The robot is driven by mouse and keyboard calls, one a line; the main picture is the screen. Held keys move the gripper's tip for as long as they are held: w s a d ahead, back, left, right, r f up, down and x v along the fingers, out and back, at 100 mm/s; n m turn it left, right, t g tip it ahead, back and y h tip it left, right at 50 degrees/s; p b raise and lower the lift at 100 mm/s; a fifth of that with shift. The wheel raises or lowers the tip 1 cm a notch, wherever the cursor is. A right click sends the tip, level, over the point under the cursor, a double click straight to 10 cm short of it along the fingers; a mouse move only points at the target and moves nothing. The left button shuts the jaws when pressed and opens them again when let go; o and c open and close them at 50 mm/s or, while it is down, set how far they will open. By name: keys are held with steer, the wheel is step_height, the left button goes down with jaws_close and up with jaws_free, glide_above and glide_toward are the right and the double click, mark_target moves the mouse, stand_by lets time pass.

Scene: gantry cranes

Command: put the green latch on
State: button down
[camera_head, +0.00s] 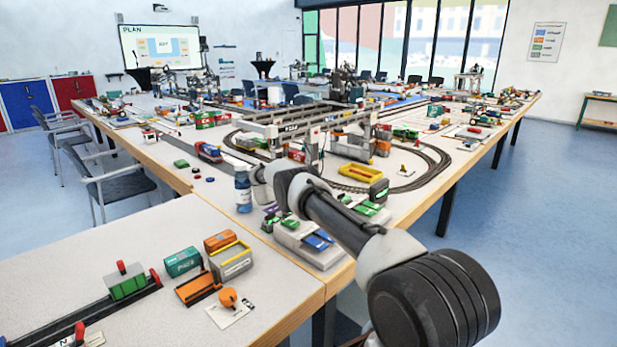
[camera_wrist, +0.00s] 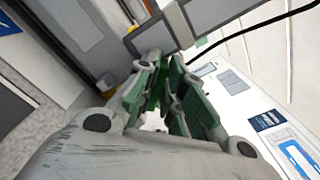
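In the wrist view my gripper (camera_wrist: 166,80) shows two fingers with green inner faces, coming close together towards the tips. A narrow gap lies between them lower down. I cannot tell whether a thin green piece is held there or the green is only the finger pads. In the head view small green pieces (camera_head: 287,216) lie on a pale grey block (camera_head: 293,241) beside my arm. I cannot tell which one, if any, is the green latch. My gripper is hidden behind my arm in the head view.
Grey beams (camera_wrist: 190,22) stand close beyond the fingertips. A dark cable curves at the right. In the head view a blue bottle (camera_head: 243,190) stands left of my arm. A toy gantry (camera_head: 310,125) and track loop (camera_head: 425,165) fill the table behind.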

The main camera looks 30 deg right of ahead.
mark_target(311, 154)
steer(key=n, duration=0.2)
steer(key=w+f+n, duration=0.1)
steer(key=n, duration=0.2)
steer(key=shift+w+a+f+n, duration=0.25)
steer(key=shift+a+f+n, duration=0.05)
steer(key=shift+f, duration=0.1)
steer(key=c, duration=1.5)
jaws_free()
steer(key=shift+r, duration=0.15)
step_height(311, 154, up, 10)
steer(key=shift+f, duration=0.15)
